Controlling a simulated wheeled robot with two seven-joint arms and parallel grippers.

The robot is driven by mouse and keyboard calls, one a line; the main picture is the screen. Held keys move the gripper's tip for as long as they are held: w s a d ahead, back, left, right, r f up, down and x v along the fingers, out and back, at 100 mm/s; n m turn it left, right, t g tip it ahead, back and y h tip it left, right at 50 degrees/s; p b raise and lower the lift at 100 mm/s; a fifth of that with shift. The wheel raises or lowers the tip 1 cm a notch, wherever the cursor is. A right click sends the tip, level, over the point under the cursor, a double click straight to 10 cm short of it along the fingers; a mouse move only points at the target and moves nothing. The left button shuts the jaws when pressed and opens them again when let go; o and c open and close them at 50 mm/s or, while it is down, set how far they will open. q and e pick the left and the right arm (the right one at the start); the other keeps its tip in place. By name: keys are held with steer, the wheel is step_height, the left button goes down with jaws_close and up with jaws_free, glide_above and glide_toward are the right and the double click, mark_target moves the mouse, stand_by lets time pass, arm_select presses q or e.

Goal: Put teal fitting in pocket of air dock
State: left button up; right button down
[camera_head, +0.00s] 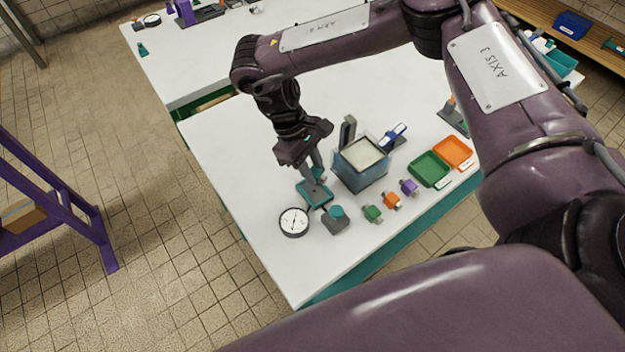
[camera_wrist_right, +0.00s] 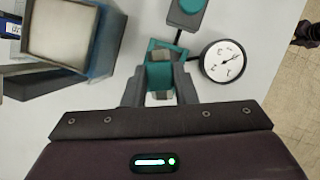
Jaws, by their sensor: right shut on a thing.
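My right gripper (camera_head: 316,177) points down over the teal air dock (camera_head: 309,199) near the left edge of the white table. In the right wrist view its fingers (camera_wrist_right: 160,88) are shut on the teal fitting (camera_wrist_right: 160,74). The fitting is at the dock, whose teal rim (camera_wrist_right: 181,50) shows just beyond it. I cannot tell whether the fitting is seated in the pocket or just above it, as the fingers and fitting hide the pocket. A round white gauge (camera_head: 294,222) and a grey block with a teal button (camera_head: 335,221) sit beside the dock. My left gripper is not in view.
A blue bin with a pale top (camera_head: 361,172) stands close right of the gripper. Green, orange and purple fittings (camera_head: 391,201) lie along the front. Green (camera_head: 430,169) and orange (camera_head: 454,153) trays are further right.

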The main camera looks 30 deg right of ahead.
mark_target(312, 190)
steer(key=shift+f, duration=0.75)
step_height(312, 190, down, 2)
steer(key=shift+s+f, duration=0.1)
steer(key=shift+f, duration=0.15)
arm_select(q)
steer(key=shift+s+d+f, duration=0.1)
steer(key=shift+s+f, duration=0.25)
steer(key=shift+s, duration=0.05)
arm_select(e)
steer(key=shift+f, duration=0.4)
